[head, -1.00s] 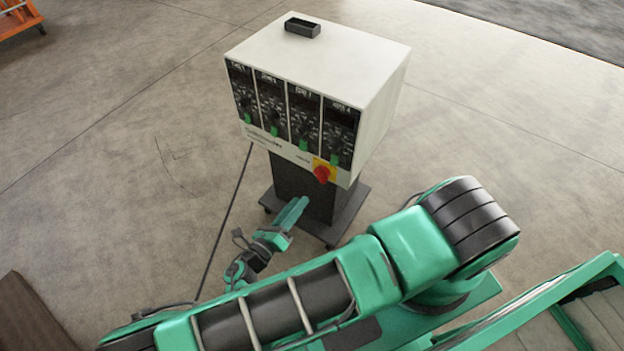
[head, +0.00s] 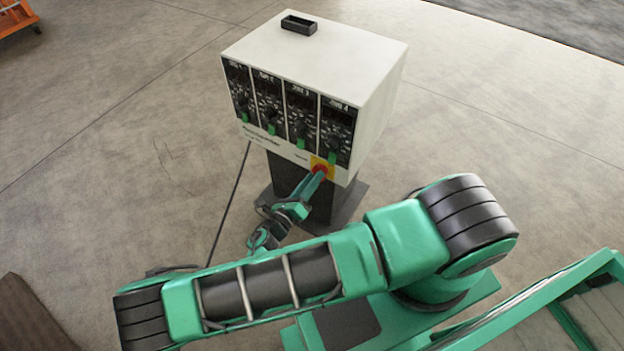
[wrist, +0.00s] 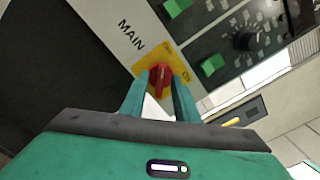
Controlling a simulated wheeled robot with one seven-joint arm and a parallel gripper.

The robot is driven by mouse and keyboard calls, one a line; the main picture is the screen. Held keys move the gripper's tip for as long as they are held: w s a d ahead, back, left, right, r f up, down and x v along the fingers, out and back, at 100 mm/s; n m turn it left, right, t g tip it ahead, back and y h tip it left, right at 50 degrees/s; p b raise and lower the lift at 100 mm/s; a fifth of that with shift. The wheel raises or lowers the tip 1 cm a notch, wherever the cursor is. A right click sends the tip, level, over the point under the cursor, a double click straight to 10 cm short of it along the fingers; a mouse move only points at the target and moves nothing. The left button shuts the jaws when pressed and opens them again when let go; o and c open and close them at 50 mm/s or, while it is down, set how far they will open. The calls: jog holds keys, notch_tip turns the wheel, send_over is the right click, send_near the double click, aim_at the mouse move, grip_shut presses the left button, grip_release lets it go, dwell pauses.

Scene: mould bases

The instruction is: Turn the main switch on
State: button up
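The main switch (head: 321,167) is a red rotary knob on a yellow plate, low on the right of the white control box's front. In the wrist view the knob (wrist: 160,78) sits beside the word MAIN, with its red grip bar roughly upright in the picture. My gripper (head: 318,176) is at the switch and covers part of it in the head view. In the wrist view the two fingers of my gripper (wrist: 161,83) are apart, one on each side of the knob. I cannot tell whether they touch it.
A small black tray (head: 299,24) lies on top. A dark cable runs down to the floor on the left.

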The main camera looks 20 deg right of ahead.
grip_shut()
jog(key=m, duration=1.7)
jog(key=shift+s+m, duration=0.1)
jog(key=shift+m, duration=0.2)
dwell(0.5)
